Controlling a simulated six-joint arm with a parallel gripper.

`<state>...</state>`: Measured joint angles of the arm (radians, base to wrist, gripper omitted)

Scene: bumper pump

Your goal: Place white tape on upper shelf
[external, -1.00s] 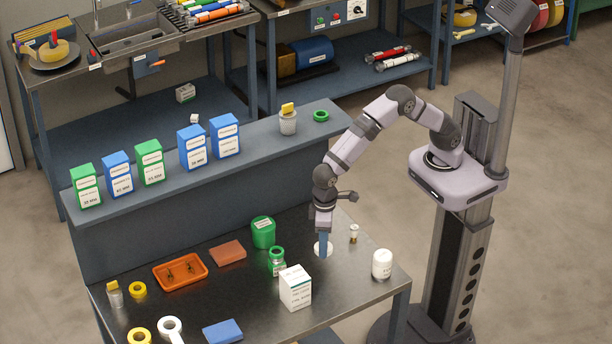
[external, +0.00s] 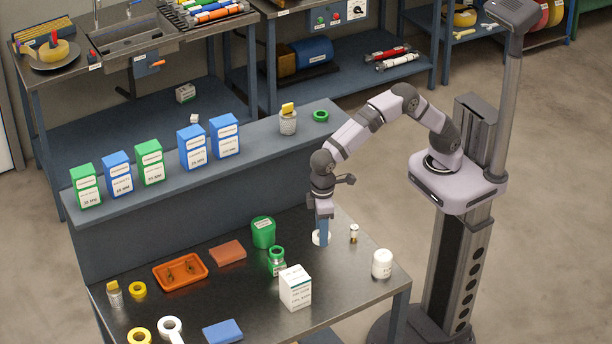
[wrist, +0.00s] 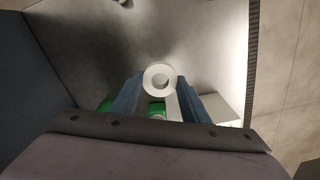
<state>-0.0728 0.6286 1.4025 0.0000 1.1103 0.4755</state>
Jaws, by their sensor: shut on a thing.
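The white tape (external: 316,238) is a small white ring, held between the blue fingers of my gripper (external: 323,236) just above the right part of the tabletop. In the wrist view the tape (wrist: 147,80) shows its round face and central hole between the tips of my gripper (wrist: 160,92). The fingers are shut on it and hide part of it in the external view. The upper shelf (external: 262,138) is the long grey-blue ledge behind the table, up and left of my gripper.
The shelf bears green and blue boxes (external: 193,148), a yellow-topped jar (external: 288,122) and a green ring (external: 320,115).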

